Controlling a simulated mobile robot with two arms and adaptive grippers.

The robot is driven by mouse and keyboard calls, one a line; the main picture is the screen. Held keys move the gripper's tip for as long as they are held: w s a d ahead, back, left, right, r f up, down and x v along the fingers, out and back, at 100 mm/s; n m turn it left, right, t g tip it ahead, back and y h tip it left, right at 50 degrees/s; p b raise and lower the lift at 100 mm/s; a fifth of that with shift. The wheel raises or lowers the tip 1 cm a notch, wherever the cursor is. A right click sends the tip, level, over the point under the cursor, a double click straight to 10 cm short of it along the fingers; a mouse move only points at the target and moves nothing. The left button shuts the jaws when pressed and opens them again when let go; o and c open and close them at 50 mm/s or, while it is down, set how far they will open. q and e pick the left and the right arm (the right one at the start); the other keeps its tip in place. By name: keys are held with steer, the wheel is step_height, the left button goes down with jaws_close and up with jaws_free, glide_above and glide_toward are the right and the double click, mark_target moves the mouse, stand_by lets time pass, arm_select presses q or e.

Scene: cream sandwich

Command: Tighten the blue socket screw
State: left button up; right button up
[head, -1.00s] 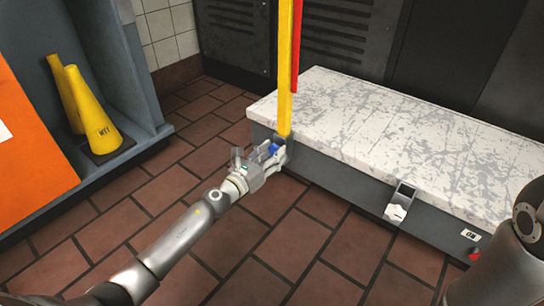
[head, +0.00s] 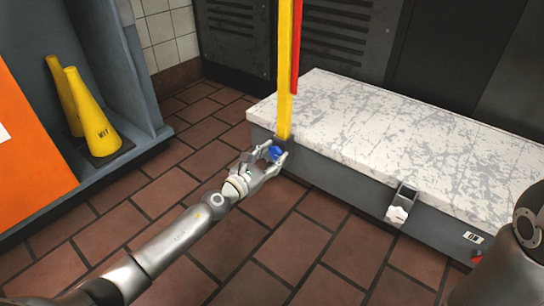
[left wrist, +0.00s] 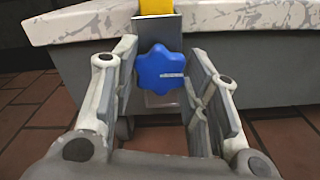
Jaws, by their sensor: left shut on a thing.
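The blue socket screw (head: 275,153) is a lobed knob at the near left corner of the machine, at the foot of the yellow post (head: 285,75). In the left wrist view the blue knob (left wrist: 160,69) faces me in front of a grey bracket. My left gripper (head: 269,154) is at the knob, with one finger on each side of it. It is shut on the knob; the fingers (left wrist: 163,82) also flank it in the left wrist view. My right gripper is not in view; only part of my right arm shows at the right edge.
The machine's scratched white top (head: 390,130) stretches to the right. A white knob (head: 397,213) sits on its front side, with a red switch (head: 477,256) farther right. A red post (head: 295,50) stands behind the yellow one. Yellow cones (head: 92,112) stand on a shelf at left. The tiled floor (head: 200,150) is clear.

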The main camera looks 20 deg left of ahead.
arm_select(q)
steer(key=shift+f, duration=0.1)
steer(key=o, duration=1)
steer(key=shift+s, duration=0.1)
steer(key=v, duration=1.2)
